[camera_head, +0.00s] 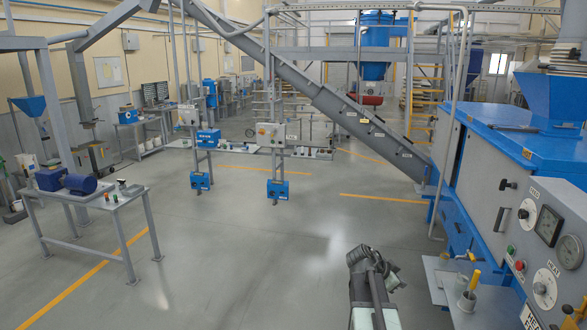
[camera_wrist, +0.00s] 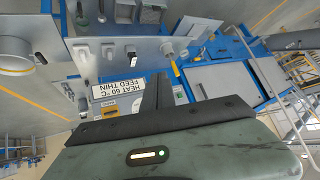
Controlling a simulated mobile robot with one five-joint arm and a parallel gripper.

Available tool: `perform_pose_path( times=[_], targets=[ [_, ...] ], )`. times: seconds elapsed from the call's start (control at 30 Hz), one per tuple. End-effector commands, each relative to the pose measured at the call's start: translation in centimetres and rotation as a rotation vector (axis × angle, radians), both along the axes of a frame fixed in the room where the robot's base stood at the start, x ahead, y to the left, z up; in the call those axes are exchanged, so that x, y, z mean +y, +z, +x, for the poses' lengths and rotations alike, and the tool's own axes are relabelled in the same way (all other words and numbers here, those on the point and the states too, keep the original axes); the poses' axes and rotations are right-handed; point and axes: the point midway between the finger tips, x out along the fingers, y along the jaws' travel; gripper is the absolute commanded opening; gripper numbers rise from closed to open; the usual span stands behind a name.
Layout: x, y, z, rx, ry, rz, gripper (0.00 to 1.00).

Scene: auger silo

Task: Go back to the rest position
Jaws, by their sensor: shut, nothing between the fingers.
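My gripper (camera_head: 366,258) is at the lower middle of the head view, raised above the open grey floor and left of the blue machine (camera_head: 467,160). In the wrist view my gripper (camera_wrist: 158,92) shows as dark fingers close together with nothing between them. Beyond it, turned over in the picture, are the machine's blue and grey panels and a white label (camera_wrist: 122,88) reading "HEAT 60 °C FEED THIN". No thing is held.
A small shelf (camera_head: 440,285) and a panel with dials (camera_head: 548,225) stand right of my arm. A grey table (camera_head: 95,200) with a blue motor is at left. A sloping auger tube (camera_head: 325,100) crosses the back. The middle floor is clear.

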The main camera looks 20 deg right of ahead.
Motion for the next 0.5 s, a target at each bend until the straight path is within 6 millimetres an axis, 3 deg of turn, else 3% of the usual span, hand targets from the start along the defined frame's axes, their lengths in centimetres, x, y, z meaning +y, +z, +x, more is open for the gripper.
perform_pose_path(
  times=[0.03,0.13,0.27,0.4,0.5],
  targets=[
    [4.0,-3.0,1.3,0.022,0.069,0.035,0.00],
    [11.9,-6.6,3.2,0.094,0.220,0.117,0.00],
    [22.4,-11.3,3.7,0.226,0.461,0.231,0.00],
    [33.5,-15.8,1.4,0.417,0.797,0.371,0.00],
    [39.2,-17.0,-2.1,0.576,1.104,0.492,0.00]
  ],
)
